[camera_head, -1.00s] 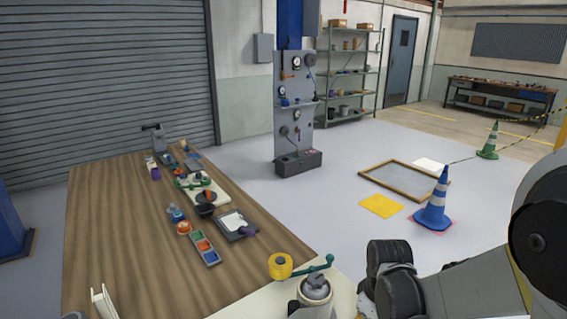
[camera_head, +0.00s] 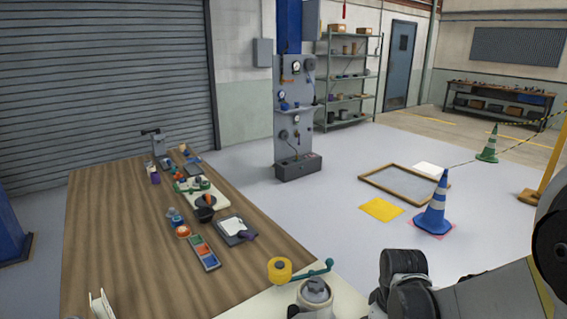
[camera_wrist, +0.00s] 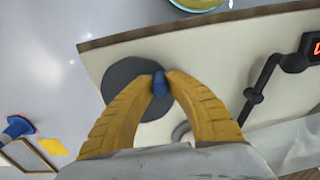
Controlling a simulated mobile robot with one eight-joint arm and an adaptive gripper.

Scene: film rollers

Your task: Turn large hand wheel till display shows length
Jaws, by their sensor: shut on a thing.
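In the wrist view, my gripper (camera_wrist: 161,76) has its two yellow fingers shut on a small blue knob (camera_wrist: 160,86). The knob stands near the right part of a round dark grey disc (camera_wrist: 120,76), which looks like the large hand wheel. The fingers and my wrist hide part of the disc. A black display (camera_wrist: 311,47) with a red lit character is cut off by the right edge, so its reading is not legible. In the head view, the wheel and my fingertips are not visible.
In the wrist view, a black jointed arm (camera_wrist: 264,80) stands right of the wheel on the pale panel (camera_wrist: 215,55). A blue cone (camera_head: 436,208) stands on the floor.

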